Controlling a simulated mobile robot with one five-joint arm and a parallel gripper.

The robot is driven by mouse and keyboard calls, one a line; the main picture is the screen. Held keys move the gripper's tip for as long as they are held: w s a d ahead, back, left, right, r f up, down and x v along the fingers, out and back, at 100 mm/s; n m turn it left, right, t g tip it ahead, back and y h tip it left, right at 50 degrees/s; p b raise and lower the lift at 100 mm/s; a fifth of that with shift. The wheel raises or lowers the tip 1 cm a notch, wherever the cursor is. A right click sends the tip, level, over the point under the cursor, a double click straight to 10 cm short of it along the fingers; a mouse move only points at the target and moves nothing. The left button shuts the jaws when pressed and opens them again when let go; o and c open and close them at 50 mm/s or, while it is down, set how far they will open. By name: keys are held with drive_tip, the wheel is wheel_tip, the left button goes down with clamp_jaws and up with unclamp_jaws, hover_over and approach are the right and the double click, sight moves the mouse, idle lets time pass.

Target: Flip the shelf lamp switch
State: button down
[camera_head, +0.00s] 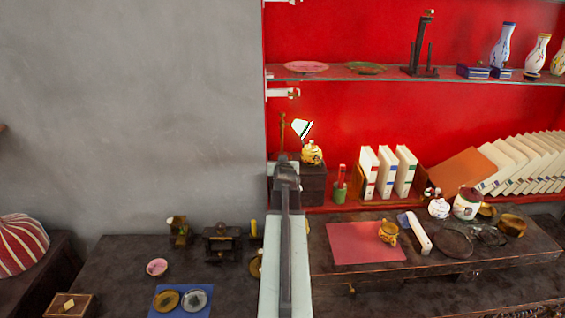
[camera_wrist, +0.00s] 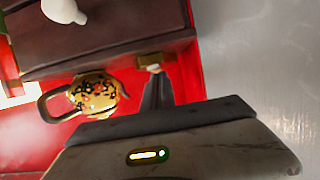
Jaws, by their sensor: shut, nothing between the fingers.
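The shelf lamp (camera_head: 301,128) has a white shade and a thin brass stand, at the left end of the red shelf in the head view. My gripper (camera_head: 285,160) is just below the stand, by the dark box under the lamp. In the wrist view my gripper (camera_wrist: 156,76) is shut and empty, its dark fingers close together. A small brass piece (camera_wrist: 151,61) is right at the fingertips. I cannot tell whether it is the switch or whether the fingers touch it.
A yellow flowered teapot (camera_head: 312,152) stands close right of my gripper; it also shows in the wrist view (camera_wrist: 95,95). A red pencil in a green cup (camera_head: 340,185) and white books (camera_head: 386,171) are further right. The grey wall (camera_head: 150,120) to the left is bare.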

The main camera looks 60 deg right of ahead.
drive_tip(key=shift+s+r+p, duration=0.15)
drive_tip(key=shift+r+p, duration=0.3)
drive_tip(key=shift+r, duration=0.2)
